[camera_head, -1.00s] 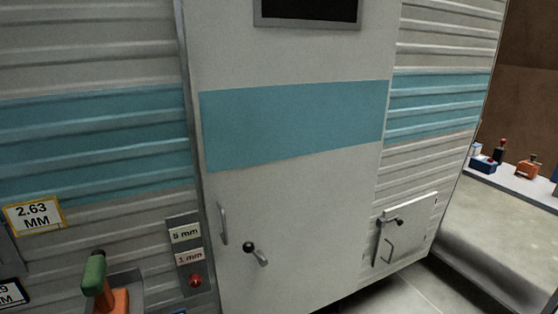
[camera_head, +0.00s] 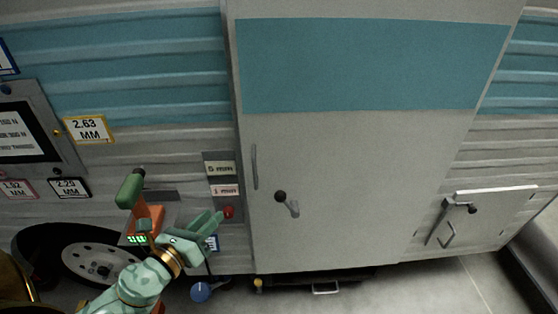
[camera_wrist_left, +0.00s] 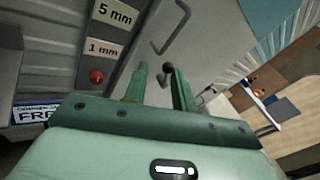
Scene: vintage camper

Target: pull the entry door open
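The entry door (camera_head: 340,190) is white with a teal band and looks closed in the camper's side. A thin vertical grab handle (camera_head: 254,167) sits near its left edge. A lever with a dark knob (camera_head: 281,197) is just right of and below it. My left gripper (camera_head: 214,224) is left of the door, in front of the switch panel, with nothing in it. In the left wrist view its two green fingers (camera_wrist_left: 160,85) stand apart, and the knob and bar handle (camera_wrist_left: 178,30) show beyond them. My right gripper is not in view.
A panel with labels and a red button (camera_head: 229,212) is left of the door. An orange device with a green handle (camera_head: 130,190) stands beside my left arm. A small hatch (camera_head: 485,217) is low at right. Floor at lower right is clear.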

